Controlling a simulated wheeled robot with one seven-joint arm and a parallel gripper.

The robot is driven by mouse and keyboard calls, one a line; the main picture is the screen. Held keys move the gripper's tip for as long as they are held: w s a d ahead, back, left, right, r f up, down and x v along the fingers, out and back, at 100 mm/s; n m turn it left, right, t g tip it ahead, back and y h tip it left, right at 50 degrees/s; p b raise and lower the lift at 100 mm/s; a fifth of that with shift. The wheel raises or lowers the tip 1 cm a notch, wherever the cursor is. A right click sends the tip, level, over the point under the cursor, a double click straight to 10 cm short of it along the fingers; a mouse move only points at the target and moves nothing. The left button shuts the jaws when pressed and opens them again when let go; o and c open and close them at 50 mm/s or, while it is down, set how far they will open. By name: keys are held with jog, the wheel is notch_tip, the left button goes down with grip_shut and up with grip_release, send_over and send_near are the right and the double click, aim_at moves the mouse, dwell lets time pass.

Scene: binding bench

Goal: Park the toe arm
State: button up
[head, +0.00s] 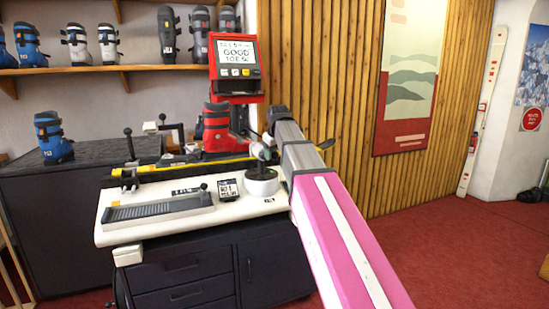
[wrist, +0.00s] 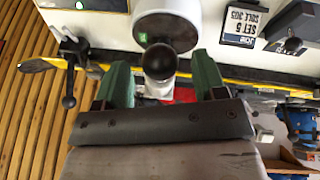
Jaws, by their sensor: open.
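A white round unit (head: 262,182) stands on the bench top, and it also shows in the wrist view (wrist: 150,27). An arm with a black ball knob (wrist: 160,61) reaches from it; I take this to be the toe arm. My gripper (wrist: 163,78) is open, with one green finger on each side of the knob. Whether the fingers touch it cannot be told. In the head view my gripper (head: 264,147) is above the white unit, partly hidden by my arm. A red boot (head: 216,130) stands behind, on a black and yellow ski (head: 180,170).
The white bench (head: 118,232) carries a small card (head: 228,190) and a grey ribbed tray (head: 155,210). A red display (head: 236,65) reading "GOOD" stands above the boot. A clamp lever (wrist: 68,75) sticks up beside my gripper. Red floor (head: 450,230) is open at right.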

jog(key=shift+x, duration=1.3)
grip_shut()
jog(key=shift+a, duration=0.2)
